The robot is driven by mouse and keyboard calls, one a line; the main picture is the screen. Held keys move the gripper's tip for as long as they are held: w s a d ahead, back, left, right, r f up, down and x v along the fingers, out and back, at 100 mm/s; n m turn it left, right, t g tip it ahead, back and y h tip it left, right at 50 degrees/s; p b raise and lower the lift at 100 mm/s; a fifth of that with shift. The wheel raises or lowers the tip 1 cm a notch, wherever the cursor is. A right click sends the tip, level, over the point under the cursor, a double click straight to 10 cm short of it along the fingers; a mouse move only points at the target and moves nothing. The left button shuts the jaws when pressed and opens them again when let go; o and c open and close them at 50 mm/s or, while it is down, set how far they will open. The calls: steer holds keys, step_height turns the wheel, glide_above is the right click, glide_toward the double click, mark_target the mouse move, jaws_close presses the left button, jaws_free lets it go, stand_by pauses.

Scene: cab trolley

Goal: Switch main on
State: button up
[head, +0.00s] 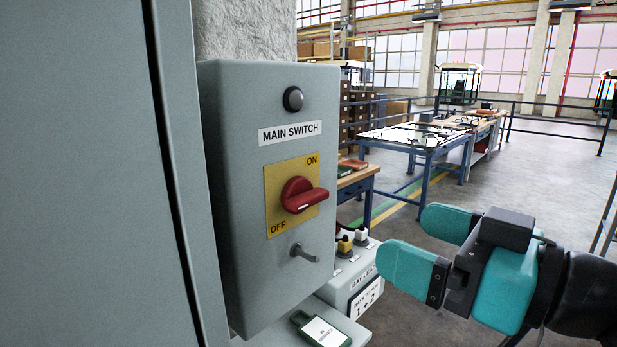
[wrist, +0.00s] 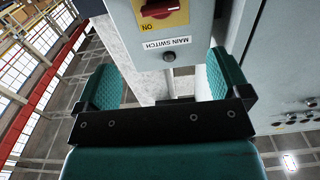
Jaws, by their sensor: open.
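The grey main switch box (head: 225,200) stands at left centre in the head view, labelled MAIN SWITCH. Its red rotary handle (head: 303,196) sits on a yellow plate (head: 276,222) with ON at upper right and OFF at lower left. The handle's grip points right, about level. A dark round lamp (head: 293,99) is above the label and looks unlit. My gripper (head: 404,238) is open and empty, to the right of the box and apart from it. In the wrist view, the handle (wrist: 160,8) shows upside down at the top edge, beyond my open fingers.
A metal peg (head: 305,253) sticks out below the handle. A green-framed tag (head: 321,330) lies below the box. A smaller control box (head: 358,287) with buttons stands behind, lower right. A tall grey cabinet (head: 80,180) fills the left. Workbenches (head: 420,140) stand far back.

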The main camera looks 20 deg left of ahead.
mark_target(315, 201)
steer(key=p+x, duration=1)
steer(key=x, duration=0.4)
steer(key=shift+r, duration=0.2)
steer(key=shift+w+a+f+p, duration=0.25)
steer(key=shift+a+p, duration=0.1)
steer(key=shift+a, duration=0.2)
steer(key=shift+c, duration=0.4)
steer(key=c, duration=0.9)
steer(key=shift+o, duration=0.2)
